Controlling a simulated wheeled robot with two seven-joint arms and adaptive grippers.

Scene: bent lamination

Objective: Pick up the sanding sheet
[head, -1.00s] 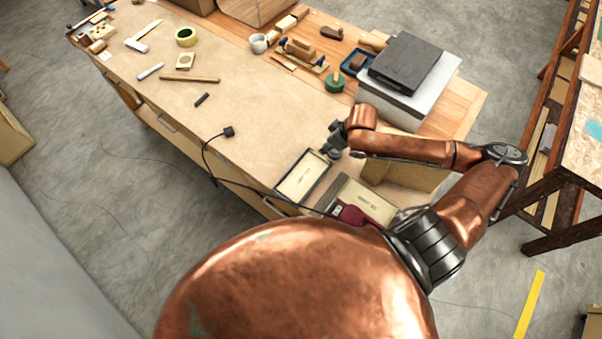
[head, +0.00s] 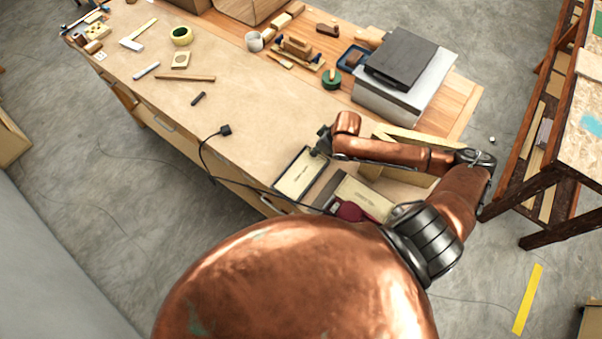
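Two shallow dark-rimmed trays lie at the bench's near edge. The left tray (head: 276,188) holds a pale sheet (head: 297,181) with small print that I cannot read. The right tray (head: 322,190) holds another pale printed piece (head: 362,196). I cannot tell for certain which is the sanding sheet. My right gripper (head: 321,148) points down at the far right corner of the left tray. Its fingers are small, dark and partly hidden by my wrist, so their opening and any contact do not show. My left gripper is out of view.
A dark red sander-like tool (head: 349,211) with a black cable lies by the right tray. The cable's plug (head: 225,130) rests on the bench (head: 240,85). A dark slab on a pale block (head: 403,58) stands beyond my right arm.

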